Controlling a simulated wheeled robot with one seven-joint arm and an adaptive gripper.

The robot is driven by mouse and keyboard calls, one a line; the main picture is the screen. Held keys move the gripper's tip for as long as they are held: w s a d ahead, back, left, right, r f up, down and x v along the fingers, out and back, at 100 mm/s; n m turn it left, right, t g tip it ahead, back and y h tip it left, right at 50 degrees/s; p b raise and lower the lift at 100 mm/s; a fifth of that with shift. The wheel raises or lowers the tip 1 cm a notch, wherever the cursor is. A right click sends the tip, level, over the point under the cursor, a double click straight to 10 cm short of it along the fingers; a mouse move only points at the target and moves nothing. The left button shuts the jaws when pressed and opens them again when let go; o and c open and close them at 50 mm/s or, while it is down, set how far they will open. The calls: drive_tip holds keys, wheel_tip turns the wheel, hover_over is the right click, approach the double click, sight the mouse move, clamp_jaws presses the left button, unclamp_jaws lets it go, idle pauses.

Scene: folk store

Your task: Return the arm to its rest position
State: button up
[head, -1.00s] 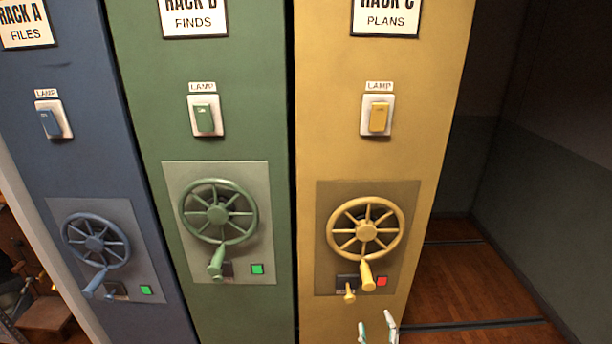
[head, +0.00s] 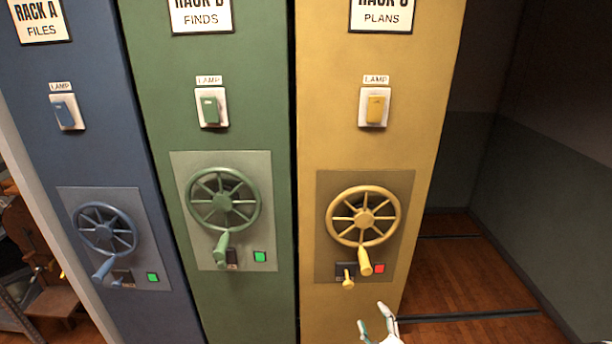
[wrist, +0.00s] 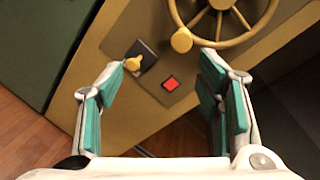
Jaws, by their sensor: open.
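My gripper (head: 377,324) shows at the bottom of the head view, low in front of the yellow Rack C (head: 434,110). Its fingers are apart and nothing is between them. In the wrist view my gripper (wrist: 165,100) is open, with teal pads on both fingers. Beyond the fingers are the yellow handwheel (wrist: 222,22), a red square light (wrist: 170,83) and a small yellow lever (wrist: 134,64) on a dark plate. The fingers appear apart from the panel. The rest of my arm is hidden in the head view.
Green Rack B (head: 245,310) and blue Rack A (head: 105,160) stand to the left, each with a handwheel, lamp switch and green light. An open aisle with wooden floor (head: 460,275) lies right of Rack C. A wooden stool (head: 50,305) stands at far left.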

drive_tip(key=w+d+r+n+g+b, duration=0.1)
drive_tip(key=w+d+r+n+g, duration=0.2)
drive_tip(key=r+n+g, duration=0.45)
drive_tip(key=w+d+r+n+g+b, duration=0.2)
drive_tip(key=d+r+n, duration=0.15)
drive_tip(key=n, duration=0.65)
drive_tip(key=s+r+n+g+h, duration=0.1)
drive_tip(key=s+r+n+h, duration=0.1)
drive_tip(key=r, duration=0.6)
drive_tip(key=s+r+n+h, duration=0.2)
drive_tip(key=r, duration=0.6)
drive_tip(key=s+a+r+n+b, duration=0.2)
drive_tip(key=s+r, duration=0.7)
drive_tip(key=r, duration=0.2)
drive_tip(key=s+a+r+n, duration=0.1)
drive_tip(key=s+a+r, duration=0.1)
drive_tip(key=s, duration=0.4)
drive_tip(key=s+a+r+n+y+b, duration=0.1)
drive_tip(key=s+a+r, duration=0.1)
drive_tip(key=s, duration=0.5)
drive_tip(key=shift+s+a+r+g, duration=0.15)
drive_tip(key=shift+a+g, duration=0.2)
drive_tip(key=shift+a, duration=0.1)
